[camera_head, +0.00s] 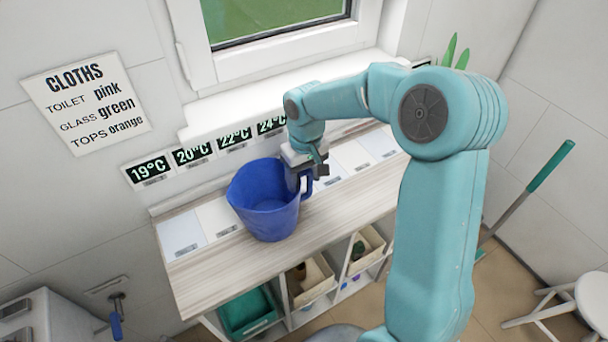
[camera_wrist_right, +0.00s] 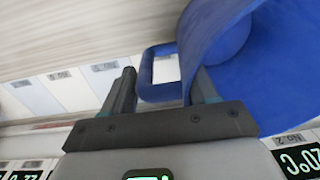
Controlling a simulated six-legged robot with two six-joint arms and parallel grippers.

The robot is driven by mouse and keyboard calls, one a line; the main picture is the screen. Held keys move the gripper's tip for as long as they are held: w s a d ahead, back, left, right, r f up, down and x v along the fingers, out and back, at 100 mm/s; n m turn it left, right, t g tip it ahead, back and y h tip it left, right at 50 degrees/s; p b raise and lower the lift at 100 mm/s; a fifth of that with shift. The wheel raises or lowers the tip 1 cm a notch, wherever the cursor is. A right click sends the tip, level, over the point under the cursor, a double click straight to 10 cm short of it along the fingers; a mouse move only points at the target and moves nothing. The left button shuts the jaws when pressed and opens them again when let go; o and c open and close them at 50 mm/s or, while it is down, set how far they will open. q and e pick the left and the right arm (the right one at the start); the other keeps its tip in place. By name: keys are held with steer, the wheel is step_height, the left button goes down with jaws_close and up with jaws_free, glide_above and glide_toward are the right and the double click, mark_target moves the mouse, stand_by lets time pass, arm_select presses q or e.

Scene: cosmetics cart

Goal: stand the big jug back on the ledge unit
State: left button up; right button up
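The big blue jug (camera_head: 264,205) is upright over the pale wood top of the ledge unit (camera_head: 205,272); its base appears to rest there. Its handle faces right, toward my right gripper (camera_head: 309,170). In the right wrist view, the jug (camera_wrist_right: 270,70) fills the upper right. Its handle (camera_wrist_right: 147,75) lies between the two spread fingers of my right gripper (camera_wrist_right: 163,85), with small gaps seeming to show on both sides. My left gripper is in neither view.
Pale labelled plates (camera_head: 215,215) line the back of the top below temperature signs (camera_head: 194,155). Bins, one teal (camera_head: 248,312), fill the cubbies below. The window sill (camera_head: 235,112) is above. A white stool (camera_head: 590,300) stands at right. The top's left end is clear.

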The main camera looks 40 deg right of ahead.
steer(key=shift+o, duration=1.2)
steer(key=shift+d, duration=0.1)
step_height(320, 180, up, 12)
steer(key=shift+r, duration=0.2)
steer(key=shift+s+f, duration=0.1)
steer(key=shift+s, duration=0.05)
